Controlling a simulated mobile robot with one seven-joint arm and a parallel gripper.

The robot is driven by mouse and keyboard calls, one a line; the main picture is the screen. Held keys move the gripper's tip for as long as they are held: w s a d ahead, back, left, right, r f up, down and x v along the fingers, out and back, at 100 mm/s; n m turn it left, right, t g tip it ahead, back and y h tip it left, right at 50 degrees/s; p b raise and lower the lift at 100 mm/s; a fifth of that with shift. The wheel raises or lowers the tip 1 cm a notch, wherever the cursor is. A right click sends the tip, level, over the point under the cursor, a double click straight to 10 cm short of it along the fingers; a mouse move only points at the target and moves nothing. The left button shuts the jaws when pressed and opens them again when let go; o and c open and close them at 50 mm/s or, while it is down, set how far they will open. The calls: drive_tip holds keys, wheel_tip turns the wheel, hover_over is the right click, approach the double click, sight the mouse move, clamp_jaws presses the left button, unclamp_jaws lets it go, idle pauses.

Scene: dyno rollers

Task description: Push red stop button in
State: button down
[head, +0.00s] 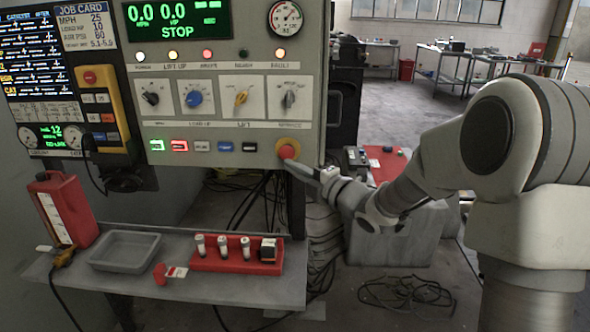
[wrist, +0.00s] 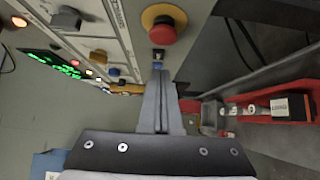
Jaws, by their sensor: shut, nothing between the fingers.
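The red stop button (head: 287,150) is a round mushroom head on a yellow ring at the lower right of the grey control panel (head: 222,108). In the wrist view the red button (wrist: 162,31) shows at the top, just beyond my fingertips. My gripper (head: 291,165) is shut with nothing between its fingers. Its tips are close to the button, slightly below and to the right of it in the head view. In the wrist view the closed fingers (wrist: 158,75) point toward the panel just below the button. I cannot tell whether they touch it.
Knobs and small lit buttons sit left of the red button. Below is a shelf (head: 200,285) with a grey tray (head: 125,251), a red holder (head: 235,263) with several white-topped pieces, and a red jug (head: 62,208). Cables hang behind the panel.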

drive_tip(key=v, duration=0.9)
drive_tip(key=shift+d, duration=0.25)
drive_tip(key=s+d+r+m+g+h, duration=0.1)
drive_tip(key=s+d+r+m+h, duration=0.1)
drive_tip(key=s+d+m+h, duration=0.35)
drive_tip(key=s+d+r+m+h, duration=0.1)
drive_tip(key=s+d+m+h, duration=0.2)
drive_tip(key=d+m+h, duration=0.65)
drive_tip(key=s+a+f+m+g+y, duration=0.1)
drive_tip(key=s+a+f+m+g, duration=0.15)
drive_tip(key=s+m, duration=0.5)
drive_tip(key=s+a+f+m+g+y, duration=0.15)
drive_tip(key=s+m+g, duration=0.25)
drive_tip(key=s, duration=0.7)
wheel_tip(320, 180, up, 13)
drive_tip(key=s+a+p, duration=0.1)
drive_tip(key=p, duration=1.2)
drive_tip(key=shift+s+a+r+p, duration=0.15)
drive_tip(key=shift+s+r+p, duration=0.05)
drive_tip(key=shift+s+p, duration=0.1)
